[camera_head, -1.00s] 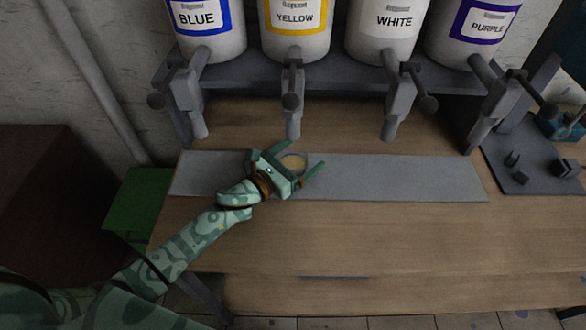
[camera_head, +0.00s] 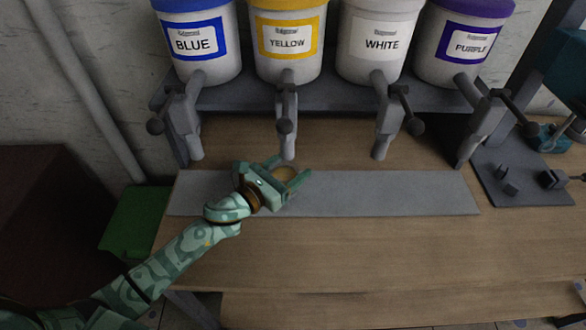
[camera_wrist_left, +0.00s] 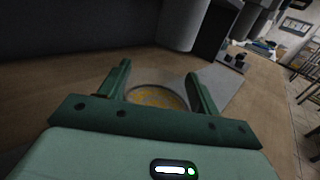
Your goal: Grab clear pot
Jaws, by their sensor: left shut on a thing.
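The clear pot (camera_head: 285,173) is a small round see-through vessel below the yellow dispenser's spout, over the grey mat (camera_head: 390,192). The tan surface shows through it. My left gripper (camera_head: 287,175) reaches in from the left and is shut on the pot, one finger on each side. In the left wrist view the pot's round rim (camera_wrist_left: 157,97) shows between the two green fingers (camera_wrist_left: 158,90), its near part hidden by the gripper body. I cannot tell whether the pot touches the mat. My right gripper is not in view.
Blue (camera_head: 197,42), yellow (camera_head: 287,40), white (camera_head: 380,42) and purple (camera_head: 464,45) paint containers stand on a grey rack with spouts and levers hanging low. A dark plate (camera_head: 515,175) with fittings lies at right. A green box (camera_head: 135,222) stands at left. The front table is clear.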

